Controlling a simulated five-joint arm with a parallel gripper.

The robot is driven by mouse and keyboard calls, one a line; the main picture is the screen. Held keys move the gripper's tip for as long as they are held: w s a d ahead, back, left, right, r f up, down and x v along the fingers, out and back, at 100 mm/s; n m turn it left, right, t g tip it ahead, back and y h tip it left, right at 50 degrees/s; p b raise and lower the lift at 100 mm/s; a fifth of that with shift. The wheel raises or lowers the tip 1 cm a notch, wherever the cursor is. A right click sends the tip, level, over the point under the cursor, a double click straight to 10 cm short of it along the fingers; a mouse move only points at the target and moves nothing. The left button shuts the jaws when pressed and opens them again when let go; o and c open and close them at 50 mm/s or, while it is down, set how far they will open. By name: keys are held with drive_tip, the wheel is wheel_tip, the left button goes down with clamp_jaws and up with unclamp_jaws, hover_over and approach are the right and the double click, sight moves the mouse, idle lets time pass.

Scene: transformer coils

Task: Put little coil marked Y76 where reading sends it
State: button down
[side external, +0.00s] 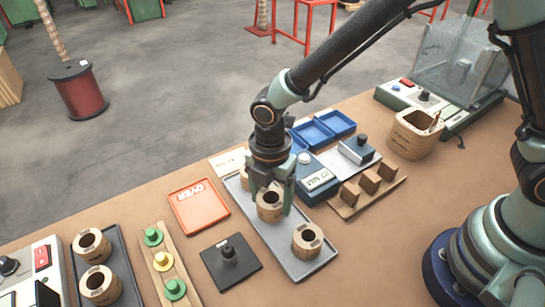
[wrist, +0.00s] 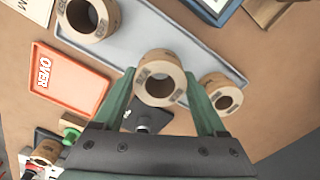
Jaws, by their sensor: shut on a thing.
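My gripper (side external: 271,208) is shut on a small tan cardboard coil (side external: 269,202), with one finger on each side of it. In the wrist view the held coil (wrist: 160,78) sits between the green fingers, its round hole facing the camera. It is over the long grey tray (side external: 300,268); I cannot tell whether it touches it. Another coil (side external: 307,241) stands on the tray's near end, and one more (wrist: 90,18) is at its far end, partly hidden by my gripper in the side view. The printed marks are too small to read. A blue meter with a display (side external: 317,179) stands beside the tray.
An orange tray marked OVER (side external: 199,207) lies left of the grey tray. A black plate with a post (side external: 230,262) lies in front of it. Blue bins (side external: 314,134) are behind the meter. A wooden rack with brown blocks (side external: 367,190) is right. Two coils (side external: 91,245) stand on a dark tray at left.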

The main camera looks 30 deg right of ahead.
drive_tip(key=shift+f, duration=0.85)
drive_tip(key=shift+f, duration=0.1)
unclamp_jaws()
wheel_tip(320, 180, up, 12)
drive_tip(key=s+d+r+m+t, duration=0.1)
drive_tip(key=d+r+m+t, duration=0.1)
drive_tip(key=d+m, duration=0.5)
drive_tip(key=s+d+r+m+t, duration=0.1)
drive_tip(key=s+d+r+m, duration=0.1)
drive_tip(key=d+r+m, duration=0.3)
drive_tip(key=s+d+r+m+t, duration=0.1)
drive_tip(key=d+r+m, duration=0.3)
drive_tip(key=d+m, duration=0.7)
drive_tip(key=shift+s+m+t, duration=0.25)
drive_tip(key=shift+m+t, duration=0.05)
drive_tip(key=shift+t, duration=0.5)
